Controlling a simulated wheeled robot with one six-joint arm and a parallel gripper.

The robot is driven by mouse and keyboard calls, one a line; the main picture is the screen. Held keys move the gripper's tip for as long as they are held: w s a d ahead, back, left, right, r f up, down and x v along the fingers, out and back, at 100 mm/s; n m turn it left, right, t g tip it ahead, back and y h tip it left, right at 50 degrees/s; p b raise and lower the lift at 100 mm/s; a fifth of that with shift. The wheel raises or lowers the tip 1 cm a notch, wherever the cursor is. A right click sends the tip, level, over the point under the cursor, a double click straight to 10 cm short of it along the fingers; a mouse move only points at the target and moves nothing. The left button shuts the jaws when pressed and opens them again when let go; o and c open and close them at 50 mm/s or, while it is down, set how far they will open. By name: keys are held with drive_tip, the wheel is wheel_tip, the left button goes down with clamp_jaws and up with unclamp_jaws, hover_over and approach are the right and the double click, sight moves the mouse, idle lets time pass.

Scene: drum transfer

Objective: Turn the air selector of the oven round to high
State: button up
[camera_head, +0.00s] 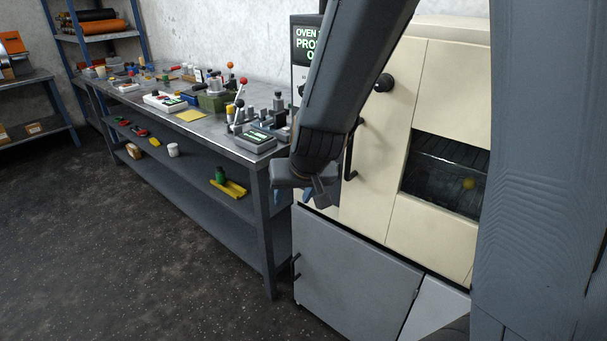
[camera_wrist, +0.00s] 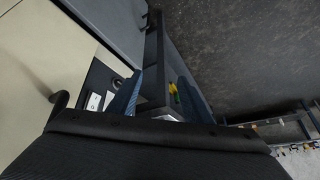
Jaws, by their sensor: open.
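The cream oven (camera_head: 376,170) stands at the right in the head view, its windowed door closed. A round black knob (camera_head: 384,83) sits high on its front. In the wrist view a dark control panel (camera_wrist: 101,72) on the oven carries a round dial (camera_wrist: 117,84) and white switches (camera_wrist: 94,101). I cannot read any marking, so which one is the air selector is unclear. My gripper (camera_head: 292,196) is open and empty beside the oven's left front edge. In the wrist view its blue fingers (camera_wrist: 158,96) are apart, the left one overlapping the panel's edge.
A black door handle (camera_head: 350,150) stands out close to my gripper. A grey cabinet (camera_head: 350,265) is under the oven. A metal workbench (camera_head: 215,122) with several tools and fixtures stands to the left. The dark floor (camera_head: 130,250) in front is clear.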

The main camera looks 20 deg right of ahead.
drive_tip(key=w+a+f+m+t+h+b, duration=0.1)
drive_tip(key=w+f+m+t+h+b, duration=0.25)
drive_tip(key=w, duration=0.55)
drive_tip(key=w+r+m+t+h+b, duration=0.1)
drive_tip(key=w+t+h+b, duration=0.25)
drive_tip(key=w+b, duration=0.35)
drive_tip(key=w+d+f+m+g+h+b, duration=0.1)
drive_tip(key=w+d+m+g+h+b, duration=0.1)
drive_tip(key=d+h, duration=0.5)
drive_tip(key=shift+f+m+h+b, duration=0.15)
drive_tip(key=shift+m+h+b, duration=0.2)
drive_tip(key=shift+h+b, duration=0.25)
drive_tip(key=shift+c, duration=0.4)
drive_tip(key=c, duration=1)
